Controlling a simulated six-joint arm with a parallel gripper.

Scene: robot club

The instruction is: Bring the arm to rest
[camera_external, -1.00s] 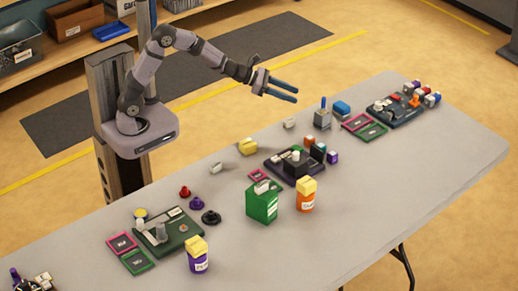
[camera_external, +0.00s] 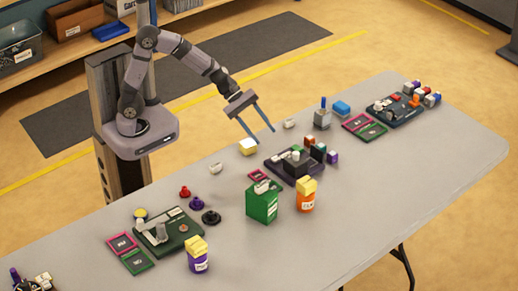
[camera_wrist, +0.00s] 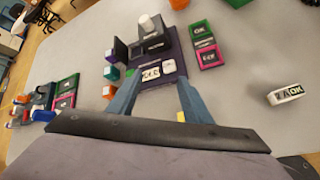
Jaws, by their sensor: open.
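My gripper (camera_external: 264,136) is open and empty, pointing down and to the right above the table (camera_external: 400,180). Its two blue-grey fingers stand apart, near the middle station and above the yellow-and-white block (camera_external: 247,147) in the external view. In the wrist view my gripper (camera_wrist: 158,78) shows its fingers spread, with the dark purple station base (camera_wrist: 177,52) beyond and between them. Nothing is held between the fingers. My arm is bent, with its forearm reaching right and downward from the base.
The middle station has several small blocks beside it. A green box (camera_external: 262,203) and an orange bottle (camera_external: 306,197) stand in front of it. A purple bottle (camera_external: 197,257) stands near the left station (camera_external: 180,236). The table's front right is clear.

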